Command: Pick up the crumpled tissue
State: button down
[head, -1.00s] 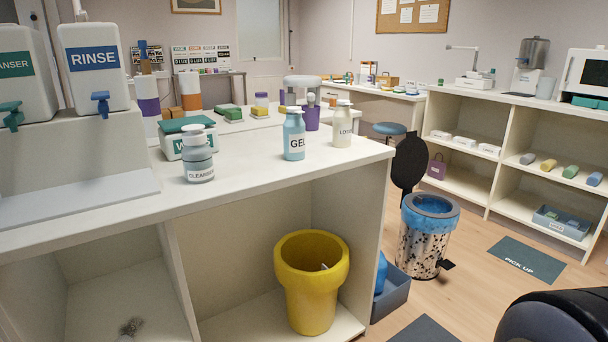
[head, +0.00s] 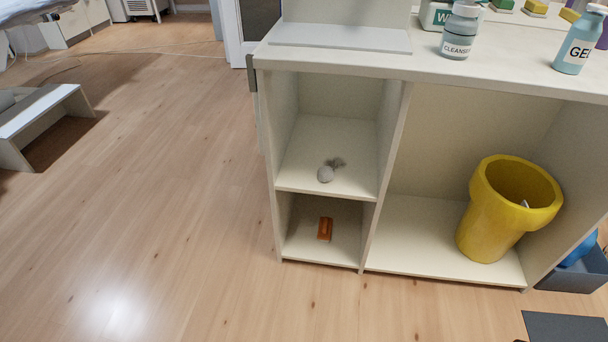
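A small pale grey, rounded lump (head: 326,174) lies on the upper shelf of the left compartment under the counter; it could be the crumpled tissue, but it is too small to be sure. A darker grey, wispy thing (head: 338,162) lies right behind it, and I cannot tell whether they touch. A small white piece (head: 525,204) shows inside the mouth of the yellow bin (head: 492,232); I cannot tell what it is. My gripper is not in view.
An orange block (head: 325,229) lies on the lower shelf. A cleanser bottle (head: 460,32) and gel bottle (head: 578,42) stand on the counter (head: 400,67). A grey-blue crate (head: 575,279) is right of the cabinet. A low step (head: 45,118) stands at left; wood floor between is clear.

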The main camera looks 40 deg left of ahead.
aim_at(326, 174)
jog(key=u, duration=1.4)
jog(key=i+j+z, duration=0.25)
jog(key=i+j, duration=0.2)
jog(key=i+j+z, duration=0.3)
jog(key=i+j, duration=0.2)
